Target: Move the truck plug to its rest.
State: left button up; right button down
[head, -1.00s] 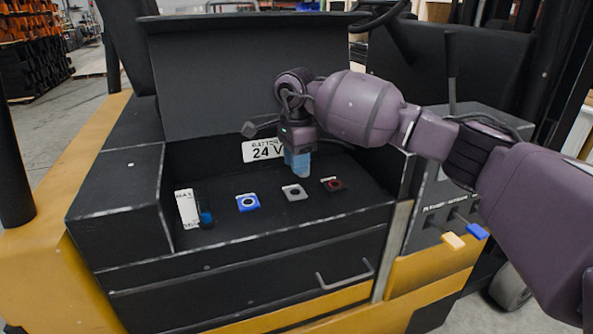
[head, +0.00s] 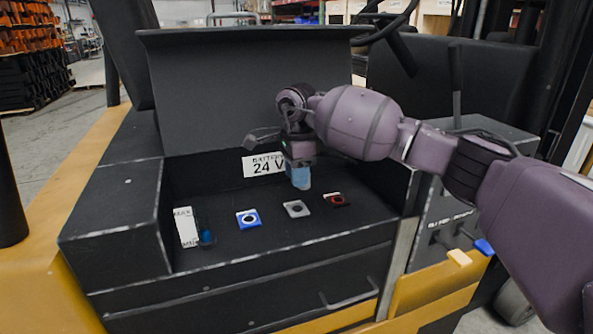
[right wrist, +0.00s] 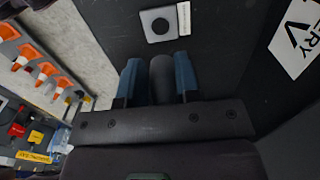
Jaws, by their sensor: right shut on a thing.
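My right gripper (head: 300,178) has blue fingertips and hangs inside the open battery compartment of the truck, just above and behind a grey square plate with a dark round centre (head: 296,209). In the right wrist view the fingers (right wrist: 158,80) are shut on a dark rounded piece, which I take to be the truck plug (right wrist: 161,78). In the head view the fingers mostly hide it. The grey plate (right wrist: 160,25) also shows ahead of the fingertips in the right wrist view, apart from the plug, with a small label beside it. My left gripper is not in view.
A blue plate (head: 248,219) lies left of the grey one, and a black plate with a red ring (head: 337,200) lies right of it. A "24 V" label (head: 264,164) is on the back wall. Compartment walls (head: 118,215) and a raised lid (head: 235,90) bound the space.

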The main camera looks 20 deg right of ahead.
jog(key=shift+f+b, duration=0.65)
jog(key=shift+f, duration=1.8)
jog(key=shift+a, duration=0.8)
jog(key=shift+f, duration=0.5)
dwell(0.6)
jog(key=c, duration=0.8)
grip_release()
jog(key=shift+o, duration=0.2)
notch_tip(320, 180, up, 11)
jog(key=shift+d+f, duration=0.1)
jog(key=shift+f, duration=0.05)
